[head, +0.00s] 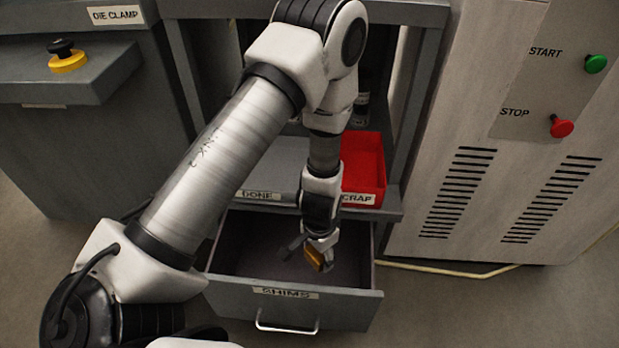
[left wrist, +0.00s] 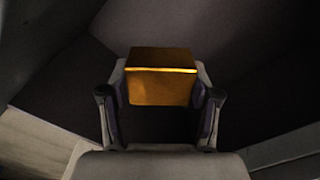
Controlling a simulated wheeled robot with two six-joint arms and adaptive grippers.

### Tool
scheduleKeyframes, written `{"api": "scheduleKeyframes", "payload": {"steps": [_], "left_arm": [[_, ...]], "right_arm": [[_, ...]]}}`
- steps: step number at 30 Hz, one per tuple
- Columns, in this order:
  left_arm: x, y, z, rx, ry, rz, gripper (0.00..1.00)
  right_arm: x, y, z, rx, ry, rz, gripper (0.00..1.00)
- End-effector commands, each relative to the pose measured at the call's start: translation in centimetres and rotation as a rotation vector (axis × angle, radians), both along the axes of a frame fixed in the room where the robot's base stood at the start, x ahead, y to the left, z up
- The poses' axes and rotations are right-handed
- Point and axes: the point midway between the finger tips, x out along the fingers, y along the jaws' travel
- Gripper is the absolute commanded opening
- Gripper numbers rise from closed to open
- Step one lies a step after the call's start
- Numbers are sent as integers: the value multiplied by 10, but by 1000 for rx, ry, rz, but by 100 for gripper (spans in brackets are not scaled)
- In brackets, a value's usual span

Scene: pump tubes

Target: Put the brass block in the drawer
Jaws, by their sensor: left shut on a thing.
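The drawer (head: 230,262), labelled SHIMS, is pulled open below the shelf and has a metal handle on its front. My left gripper (head: 318,256) points down over the open drawer, toward its right side. It is shut on the brass block (head: 314,260). In the left wrist view the brass block (left wrist: 161,88) sits between the two fingers of the left gripper (left wrist: 160,100), with the dark drawer around it. I cannot tell how far the block is above the drawer floor. My right gripper is not in view.
A red bin (head: 366,160) labelled SCRAP, partly hidden by my arm, stands on the shelf above the drawer beside a DONE label (head: 257,194). A cabinet with START (head: 596,64) and STOP (head: 562,127) buttons stands right. A yellow cable (head: 450,268) lies on the floor.

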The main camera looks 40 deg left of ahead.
Motion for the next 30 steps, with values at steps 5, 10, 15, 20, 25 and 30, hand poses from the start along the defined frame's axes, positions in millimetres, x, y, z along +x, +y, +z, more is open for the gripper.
{"api": "scheduleKeyframes", "payload": {"steps": [5, 10, 15, 20, 25, 30], "left_arm": [[0, 0, -63, -1, 2, -1, 0], [0, 0, -104, 0, 0, 0, 0], [1, 0, -119, 0, 0, 0, 0], [0, 0, -142, 0, 1, 0, 0], [1, 0, -156, 0, -1, 0, 0], [1, 0, -154, 0, -1, 0, 0]], "right_arm": [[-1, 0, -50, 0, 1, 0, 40], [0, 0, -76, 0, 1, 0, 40], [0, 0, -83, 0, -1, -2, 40], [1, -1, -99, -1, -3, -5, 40], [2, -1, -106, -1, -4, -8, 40], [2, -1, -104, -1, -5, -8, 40]]}}
